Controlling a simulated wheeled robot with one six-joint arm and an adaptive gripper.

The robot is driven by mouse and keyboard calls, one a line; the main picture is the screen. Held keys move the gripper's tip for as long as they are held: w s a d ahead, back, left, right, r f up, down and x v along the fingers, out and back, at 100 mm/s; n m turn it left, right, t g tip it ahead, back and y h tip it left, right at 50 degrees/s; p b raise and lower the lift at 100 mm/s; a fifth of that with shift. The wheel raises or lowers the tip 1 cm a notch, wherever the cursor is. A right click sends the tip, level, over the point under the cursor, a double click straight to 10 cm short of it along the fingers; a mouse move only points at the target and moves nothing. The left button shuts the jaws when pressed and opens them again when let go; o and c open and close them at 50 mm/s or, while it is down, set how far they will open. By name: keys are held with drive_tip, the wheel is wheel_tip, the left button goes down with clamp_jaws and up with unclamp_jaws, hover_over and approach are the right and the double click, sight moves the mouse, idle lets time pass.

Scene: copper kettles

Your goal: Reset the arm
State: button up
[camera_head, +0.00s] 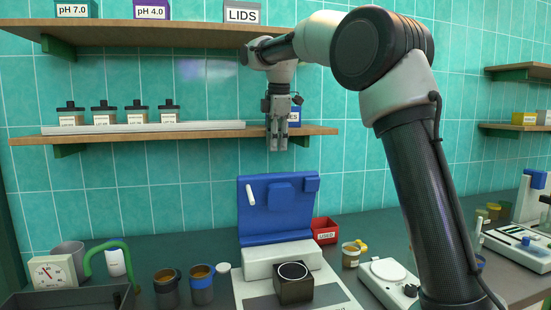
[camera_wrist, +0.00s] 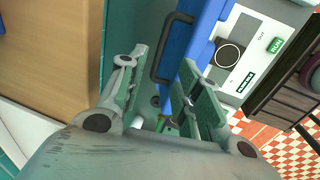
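My gripper (camera_head: 278,147) hangs fingers down from the raised arm, in front of the lower wooden shelf (camera_head: 215,134) near its right end. It is above the blue lid (camera_head: 283,208) of the white machine on the bench. In the wrist view my gripper (camera_wrist: 164,60) has its two fingers apart with nothing between them. The blue lid (camera_wrist: 200,35) and its dark handle lie beyond the fingers there.
Several dark-capped bottles (camera_head: 103,115) stand on the lower shelf.

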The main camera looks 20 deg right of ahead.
drive_tip(key=shift+s+r, duration=0.2)
drive_tip(key=shift+r, duration=0.65)
drive_tip(key=s+d+m, duration=0.5)
drive_tip(key=s+d, duration=0.2)
drive_tip(key=s, duration=0.4)
drive_tip(key=s+d+f+m, duration=0.2)
drive_tip(key=s+f+m, duration=0.2)
drive_tip(key=s, duration=0.4)
drive_tip(key=s+d+f+m+t, duration=0.1)
drive_tip(key=s+d+f+m, duration=0.2)
drive_tip(key=s+f, duration=0.4)
drive_tip(key=s+d+f+m+t, duration=0.1)
drive_tip(key=s+d+f+m, duration=0.1)
drive_tip(key=s+f+m, duration=0.4)
drive_tip(key=s, duration=0.5)
drive_tip(key=shift+s+d, duration=0.25)
drive_tip(key=shift+d, duration=0.15)
